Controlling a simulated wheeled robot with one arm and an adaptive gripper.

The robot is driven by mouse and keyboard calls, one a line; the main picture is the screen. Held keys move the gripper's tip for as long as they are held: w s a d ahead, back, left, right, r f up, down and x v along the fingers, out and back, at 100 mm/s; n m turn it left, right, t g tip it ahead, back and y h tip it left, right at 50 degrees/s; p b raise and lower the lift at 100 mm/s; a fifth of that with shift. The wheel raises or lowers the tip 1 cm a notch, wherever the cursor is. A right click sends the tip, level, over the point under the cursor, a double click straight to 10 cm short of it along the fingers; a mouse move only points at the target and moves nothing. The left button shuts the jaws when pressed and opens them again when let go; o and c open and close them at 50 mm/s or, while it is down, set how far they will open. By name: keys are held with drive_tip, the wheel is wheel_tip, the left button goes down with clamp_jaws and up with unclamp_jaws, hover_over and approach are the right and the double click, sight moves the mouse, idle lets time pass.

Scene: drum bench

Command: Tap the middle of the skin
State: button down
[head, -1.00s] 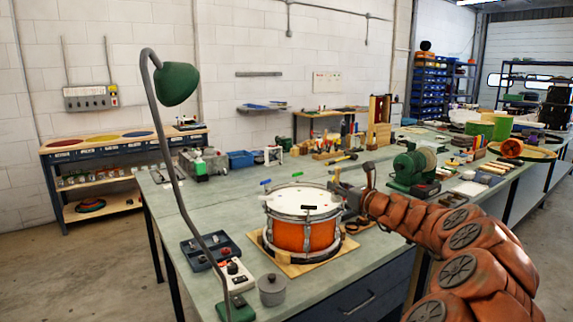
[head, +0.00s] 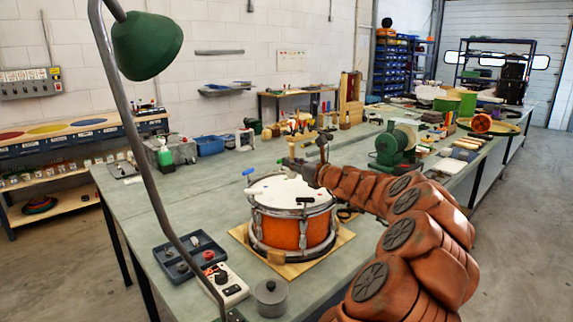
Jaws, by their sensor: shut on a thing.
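The drum (head: 292,232) has an orange shell and metal hoops and stands upright on the bench. Its white skin (head: 278,190) faces up and carries a few small coloured marks. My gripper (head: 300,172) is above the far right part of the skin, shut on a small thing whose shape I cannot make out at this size. I cannot tell whether the held thing touches the skin. My arm comes in from the right and hides part of the bench beside the drum.
The drum sits on a wooden board (head: 345,236). A blue-handled key (head: 249,172) and a black one (head: 305,200) stand at its rim. A lamp (head: 147,45), a dark tray (head: 190,257), a switch box (head: 226,284) and a grey pot (head: 270,297) are left and in front.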

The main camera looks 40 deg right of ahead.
sight(292, 176)
drive_tip(key=shift+f+b, duration=0.8)
drive_tip(key=shift+f, duration=1.5)
wheel_tip(292, 176, up, 6)
drive_tip(key=p, duration=0.5)
drive_tip(key=shift+f, duration=0.4)
